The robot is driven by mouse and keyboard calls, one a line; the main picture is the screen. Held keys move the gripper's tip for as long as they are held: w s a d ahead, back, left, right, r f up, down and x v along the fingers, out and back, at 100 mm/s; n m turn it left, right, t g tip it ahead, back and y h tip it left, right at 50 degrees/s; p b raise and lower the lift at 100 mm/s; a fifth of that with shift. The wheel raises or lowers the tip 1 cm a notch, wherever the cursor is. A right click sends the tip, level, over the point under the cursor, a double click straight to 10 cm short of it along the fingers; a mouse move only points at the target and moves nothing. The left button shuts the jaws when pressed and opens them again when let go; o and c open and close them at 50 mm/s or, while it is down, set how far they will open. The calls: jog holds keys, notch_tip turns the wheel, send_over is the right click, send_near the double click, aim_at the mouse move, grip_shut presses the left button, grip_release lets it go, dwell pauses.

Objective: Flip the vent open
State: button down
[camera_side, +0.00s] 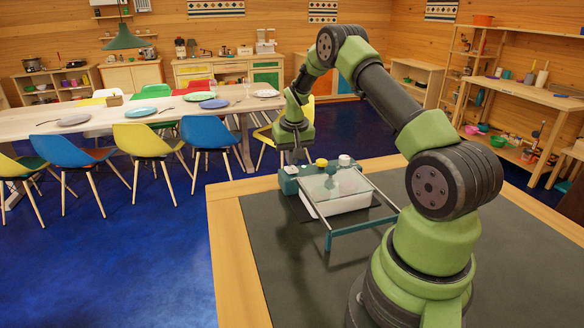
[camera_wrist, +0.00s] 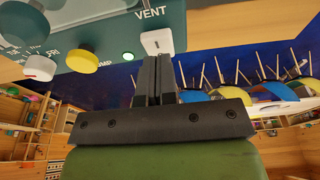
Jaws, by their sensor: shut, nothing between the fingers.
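A teal control panel (camera_wrist: 105,20) fills the top of the wrist view. A white vent switch (camera_wrist: 157,42) sits under the label "VENT", with a small dark mark on its face. My gripper (camera_wrist: 158,60) is shut and empty, its fingertips right at the lower edge of the switch. I cannot tell whether they touch it. In the side view my gripper (camera_side: 294,157) points down over the left end of the teal unit (camera_side: 288,185). The switch is too small to make out clearly there.
A green light (camera_wrist: 128,56) is close by. A clear lid (camera_side: 335,184) covers a white tray (camera_side: 342,204). The dark mat (camera_side: 290,290) is clear in front.

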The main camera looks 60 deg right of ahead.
jog(key=shift+f, duration=0.65)
dwell(0.4)
jog(key=shift+r, duration=0.7)
jog(key=shift+r, duration=2.5)
